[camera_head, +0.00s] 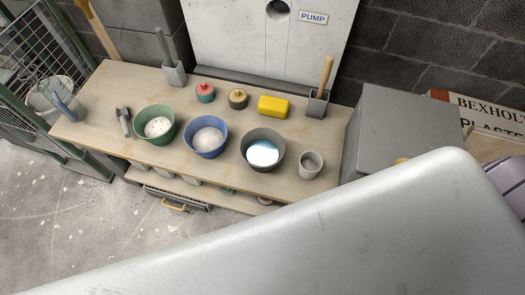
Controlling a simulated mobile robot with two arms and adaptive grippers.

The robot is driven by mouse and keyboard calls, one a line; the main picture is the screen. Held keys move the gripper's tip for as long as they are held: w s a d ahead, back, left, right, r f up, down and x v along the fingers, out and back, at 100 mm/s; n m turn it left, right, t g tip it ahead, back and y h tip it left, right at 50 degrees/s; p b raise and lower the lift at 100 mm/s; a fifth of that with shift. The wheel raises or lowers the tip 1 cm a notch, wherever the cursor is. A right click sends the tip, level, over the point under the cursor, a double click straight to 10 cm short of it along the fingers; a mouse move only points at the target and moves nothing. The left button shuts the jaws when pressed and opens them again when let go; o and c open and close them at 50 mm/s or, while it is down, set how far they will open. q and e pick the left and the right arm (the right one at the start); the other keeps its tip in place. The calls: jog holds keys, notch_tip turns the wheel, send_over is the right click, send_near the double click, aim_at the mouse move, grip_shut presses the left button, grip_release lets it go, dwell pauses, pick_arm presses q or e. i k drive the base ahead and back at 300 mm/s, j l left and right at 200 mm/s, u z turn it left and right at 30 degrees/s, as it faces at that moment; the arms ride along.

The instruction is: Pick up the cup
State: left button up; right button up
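A small grey-white cup (310,166) stands upright near the front right edge of the wooden bench (95,105). It is just right of the dark grey bowl and appears to hold something pale. I see no fingers near it. Neither of my grippers can be made out in the head view. A large smooth pale surface close to the camera hides the lower right of the picture.
A green bowl (143,130), a blue bowl (190,141) and a dark grey bowl (250,160) stand in a row left of the cup. Behind are a red-lidded pot (204,92), a yellow block (273,106) and a holder with a wooden handle (318,103). A grey box (405,125) stands right.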

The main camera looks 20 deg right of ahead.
aim_at(311, 163)
jog(key=k+j+z, duration=0.1)
jog(key=z, duration=1.05)
jog(key=k+j, duration=0.15)
jog(key=j+z, duration=0.05)
jog(key=j, duration=0.05)
